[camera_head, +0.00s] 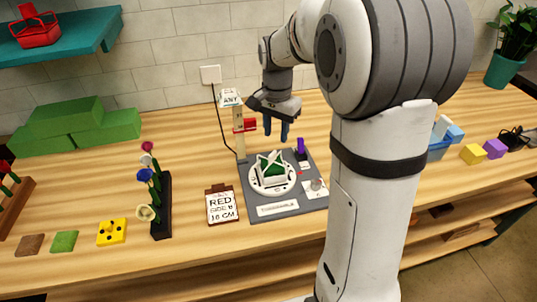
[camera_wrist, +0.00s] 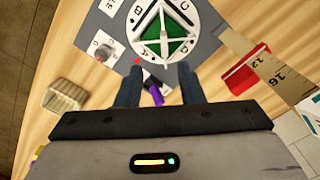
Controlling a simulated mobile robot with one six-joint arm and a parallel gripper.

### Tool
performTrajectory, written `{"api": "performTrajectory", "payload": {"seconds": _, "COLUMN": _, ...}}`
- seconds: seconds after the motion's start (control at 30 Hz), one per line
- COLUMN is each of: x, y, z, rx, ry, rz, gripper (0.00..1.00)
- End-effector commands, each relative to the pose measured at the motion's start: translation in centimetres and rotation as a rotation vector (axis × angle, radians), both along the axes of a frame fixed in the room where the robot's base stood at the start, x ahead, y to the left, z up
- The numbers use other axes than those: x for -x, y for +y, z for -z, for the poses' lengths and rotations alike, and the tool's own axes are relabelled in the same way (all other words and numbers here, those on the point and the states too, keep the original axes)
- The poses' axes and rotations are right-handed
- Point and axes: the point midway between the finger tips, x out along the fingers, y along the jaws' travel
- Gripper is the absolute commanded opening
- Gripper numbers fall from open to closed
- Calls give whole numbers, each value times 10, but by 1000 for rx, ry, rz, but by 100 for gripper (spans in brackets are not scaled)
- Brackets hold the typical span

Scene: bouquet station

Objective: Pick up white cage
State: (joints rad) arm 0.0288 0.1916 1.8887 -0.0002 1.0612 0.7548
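The white cage (camera_head: 262,163) is an open frame of white bars around a green block. It stands on a round white turntable (camera_head: 254,187) on a dark grey mat, and it also shows at the top of the wrist view (camera_wrist: 166,17). My gripper (camera_head: 276,131) hangs above and behind the turntable, fingers pointing down. In the wrist view my gripper (camera_wrist: 158,90) has its two dark fingers wide apart with nothing held. The cage lies beyond the fingertips, apart from them.
A purple piece (camera_head: 301,147) stands by the mat's back right. A post with a red slider (camera_head: 246,125) rises behind the turntable. A grey knob (camera_head: 316,184) is at right. A pale ribbed item (camera_wrist: 65,97) lies at left in the wrist view. A flower rack (camera_head: 161,205) stands left.

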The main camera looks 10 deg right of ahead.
Motion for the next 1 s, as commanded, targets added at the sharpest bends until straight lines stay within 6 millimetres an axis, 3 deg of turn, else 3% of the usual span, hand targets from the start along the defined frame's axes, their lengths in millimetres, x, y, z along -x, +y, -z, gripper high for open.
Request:
{"api": "performTrajectory", "payload": {"seconds": 0.5, "x": -1, "y": 7, "z": 65, "rx": 0, "ry": 3, "rz": -1, "gripper": 35}}
{"api": "performTrajectory", "payload": {"seconds": 0.8, "x": -1, "y": 7, "z": 71, "rx": 0, "ry": 0, "rz": -1, "gripper": 35}}
{"api": "performTrajectory", "payload": {"seconds": 1.0, "x": -1, "y": 7, "z": 71, "rx": 0, "ry": 0, "rz": 0, "gripper": 18}}
